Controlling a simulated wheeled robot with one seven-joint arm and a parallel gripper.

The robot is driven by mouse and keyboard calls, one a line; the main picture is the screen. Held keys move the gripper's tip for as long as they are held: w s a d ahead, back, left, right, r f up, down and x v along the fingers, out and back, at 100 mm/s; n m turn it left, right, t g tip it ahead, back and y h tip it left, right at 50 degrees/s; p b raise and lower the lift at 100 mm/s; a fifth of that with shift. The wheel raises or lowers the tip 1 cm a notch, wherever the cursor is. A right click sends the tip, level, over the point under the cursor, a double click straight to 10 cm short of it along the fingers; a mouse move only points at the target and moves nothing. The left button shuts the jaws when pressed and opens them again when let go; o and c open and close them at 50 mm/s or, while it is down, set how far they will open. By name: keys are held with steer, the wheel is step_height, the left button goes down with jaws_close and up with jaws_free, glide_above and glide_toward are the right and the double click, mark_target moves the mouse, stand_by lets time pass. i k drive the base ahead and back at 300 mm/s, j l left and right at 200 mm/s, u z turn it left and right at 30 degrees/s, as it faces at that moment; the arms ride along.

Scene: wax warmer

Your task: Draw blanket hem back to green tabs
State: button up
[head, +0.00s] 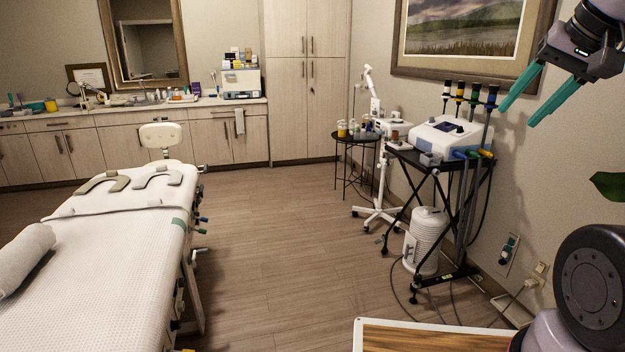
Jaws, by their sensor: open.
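A white textured blanket (110,265) covers the treatment bed at the left. A folded edge or band (105,211) runs across it near the head end, and I take this to be the hem. One green tab (179,222) shows on the bed's right side, close to the right end of that band. No second green tab can be made out on the far side. My gripper (520,105) is at the upper right, with teal fingers apart and nothing between them. It is high in front of the wall, far from the blanket.
A rolled towel (25,260) lies on the blanket at the left. A black cart (440,170) with a white machine (450,137) stands right, beside a round side table (357,138). A wood-topped surface (430,338) is at the bottom. The middle floor is clear.

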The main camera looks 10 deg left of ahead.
mark_target(156, 201)
steer(key=i+u, duration=0.3)
steer(key=i, duration=0.25)
steer(key=i+l+u, duration=0.15)
steer(key=i+u, duration=0.2)
steer(key=i, duration=0.15)
steer(key=i+u, duration=0.35)
steer(key=i, duration=0.2)
steer(key=i+l+u, duration=0.1)
steer(key=i+u, duration=0.25)
steer(key=i, duration=0.15)
steer(key=i+l+u, duration=0.35)
steer(key=i, duration=0.15)
steer(key=i+l+u, duration=0.1)
steer(key=i+u, duration=0.35)
steer(key=i+l+u, duration=0.25)
steer(key=i+u, duration=0.2)
steer(key=k, duration=0.05)
